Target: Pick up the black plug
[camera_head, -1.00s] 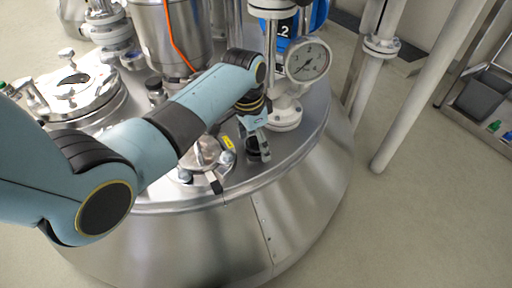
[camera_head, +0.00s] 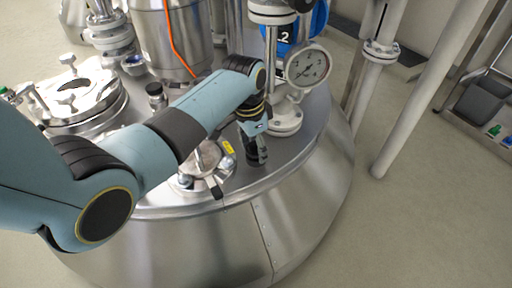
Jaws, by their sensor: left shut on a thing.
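My left arm comes in from the left over the steel vessel top. My left gripper (camera_head: 255,143) points down beside the foot of the white valve post. It is shut on the black plug (camera_head: 256,159), which shows as a dark piece between and below the fingers. The plug is mostly hidden by the fingers, and I cannot tell whether it still touches the vessel top. My right gripper is not in view.
A clamped port cover (camera_head: 205,158) with a yellow label is just left. The vessel's rim (camera_head: 237,195) lies in front. White pipes (camera_head: 425,90) rise at the right.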

